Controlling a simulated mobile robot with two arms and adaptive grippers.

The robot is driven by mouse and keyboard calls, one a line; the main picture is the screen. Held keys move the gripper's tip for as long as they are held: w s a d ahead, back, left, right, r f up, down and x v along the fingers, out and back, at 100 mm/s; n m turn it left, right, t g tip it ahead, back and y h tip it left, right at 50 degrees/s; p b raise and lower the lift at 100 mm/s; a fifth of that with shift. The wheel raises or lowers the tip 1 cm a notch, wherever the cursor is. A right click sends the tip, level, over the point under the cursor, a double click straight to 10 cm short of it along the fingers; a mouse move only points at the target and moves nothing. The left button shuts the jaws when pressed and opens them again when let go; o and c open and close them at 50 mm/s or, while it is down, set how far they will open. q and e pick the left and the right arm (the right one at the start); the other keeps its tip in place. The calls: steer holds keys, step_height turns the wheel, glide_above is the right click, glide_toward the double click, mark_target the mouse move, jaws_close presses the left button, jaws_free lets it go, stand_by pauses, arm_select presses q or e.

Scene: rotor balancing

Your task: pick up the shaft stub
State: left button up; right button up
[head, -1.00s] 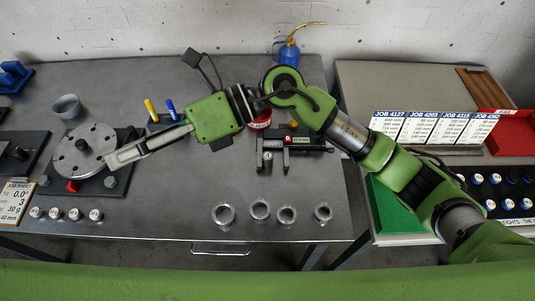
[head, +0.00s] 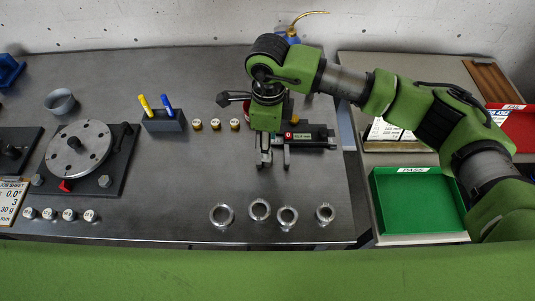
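No part in view can be named the shaft stub with certainty. My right gripper (head: 264,160) points down at the near side of the dark measuring device (head: 316,137), which has a red and green label. Its fingers overlap the device's jaws in the picture, so I cannot tell whether they are open or hold anything. A stub in the jaws would be hidden by the gripper. My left gripper is out of view.
The rotor disc (head: 92,154) sits on its dark plate at left. A pen holder (head: 164,122), several metal rings (head: 259,209) and small round weights (head: 69,215) stand on the bench. A green tray (head: 415,203) is at right.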

steer(key=shift+f, duration=0.7)
steer(key=shift+f+p, duration=0.3)
steer(key=shift+p, duration=0.15)
step_height(320, 180, down, 4)
steer(key=shift+r+p, duration=0.15)
steer(key=shift+p, duration=0.7)
steer(key=shift+f, duration=0.45)
steer(key=shift+w+r, duration=0.1)
jaws_close()
